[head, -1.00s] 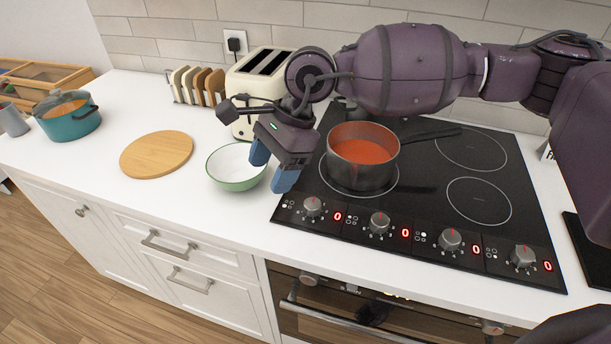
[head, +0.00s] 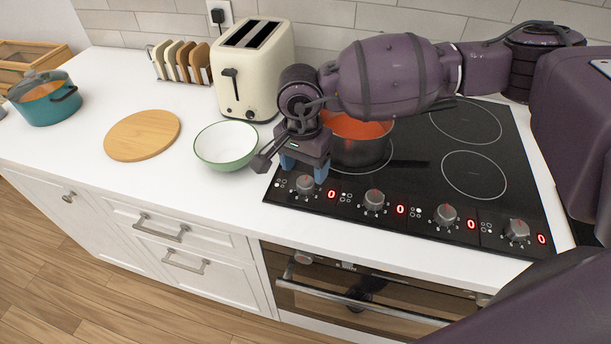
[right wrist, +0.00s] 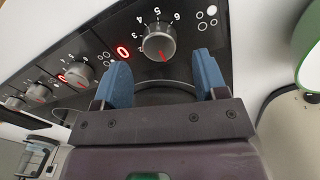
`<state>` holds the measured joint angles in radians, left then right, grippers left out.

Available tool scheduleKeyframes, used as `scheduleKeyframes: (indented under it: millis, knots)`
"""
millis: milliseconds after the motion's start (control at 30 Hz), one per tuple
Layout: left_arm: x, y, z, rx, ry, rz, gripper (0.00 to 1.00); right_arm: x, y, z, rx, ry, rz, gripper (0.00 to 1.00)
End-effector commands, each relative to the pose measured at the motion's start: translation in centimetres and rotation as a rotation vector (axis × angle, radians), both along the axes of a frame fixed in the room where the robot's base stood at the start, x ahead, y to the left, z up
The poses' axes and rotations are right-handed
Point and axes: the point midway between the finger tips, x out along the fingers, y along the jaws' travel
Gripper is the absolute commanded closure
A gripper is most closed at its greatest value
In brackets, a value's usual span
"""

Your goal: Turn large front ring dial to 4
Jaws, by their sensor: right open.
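Several grey dials with red displays line the front of the black cooktop (head: 478,228). The leftmost dial (head: 305,184) has a display reading 0; the others also read 0. My right gripper (head: 304,168) is open and empty, its blue fingers just above and behind this leftmost dial. In the right wrist view the same dial (right wrist: 158,42) lies just beyond the open fingers, between their lines, with a red pointer mark and numbers around it. I cannot see contact. A dark pot (head: 362,151) of red soup stands on the large front left ring, partly hidden by my arm. My left gripper is out of view.
A green-rimmed white bowl (head: 226,146) stands left of my right gripper, close to it. Behind it is a cream toaster (head: 255,70). A round wooden board (head: 142,135) and a teal pot (head: 46,99) are farther left. An oven (head: 340,290) is below.

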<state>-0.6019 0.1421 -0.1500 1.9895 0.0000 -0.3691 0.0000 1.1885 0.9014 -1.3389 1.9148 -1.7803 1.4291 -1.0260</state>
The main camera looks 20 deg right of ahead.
Motion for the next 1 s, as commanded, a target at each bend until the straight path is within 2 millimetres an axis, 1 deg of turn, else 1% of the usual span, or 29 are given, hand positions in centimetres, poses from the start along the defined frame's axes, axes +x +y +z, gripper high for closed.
scheduleKeyframes:
  millis: [33,100,300,633,667,900,967,1000]
  knots:
    - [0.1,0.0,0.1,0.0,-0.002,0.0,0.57,-0.1,0.0,-0.9,-0.001,0.003,0.001,0.34]
    - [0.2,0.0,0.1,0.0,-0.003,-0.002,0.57,-0.1,0.0,-1.7,0.001,0.002,0.0,0.34]
    - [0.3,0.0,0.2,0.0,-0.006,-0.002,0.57,-0.2,-0.1,-3.3,0.001,0.001,0.0,0.34]
    - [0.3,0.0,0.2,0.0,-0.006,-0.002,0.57,-0.2,-0.1,-3.5,0.001,0.0,0.0,0.34]
    - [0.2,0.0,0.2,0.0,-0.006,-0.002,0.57,-0.2,-0.1,-3.5,0.001,0.0,0.0,0.36]
    - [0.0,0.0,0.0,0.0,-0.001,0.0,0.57,-0.2,-0.1,-3.5,0.001,0.0,0.0,0.72]
    - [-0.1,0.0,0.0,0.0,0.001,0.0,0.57,-0.2,-0.1,-3.5,0.001,-0.001,0.0,0.82]
    - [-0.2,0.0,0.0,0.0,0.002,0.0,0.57,-0.2,-0.1,-3.5,0.001,-0.001,0.0,0.83]
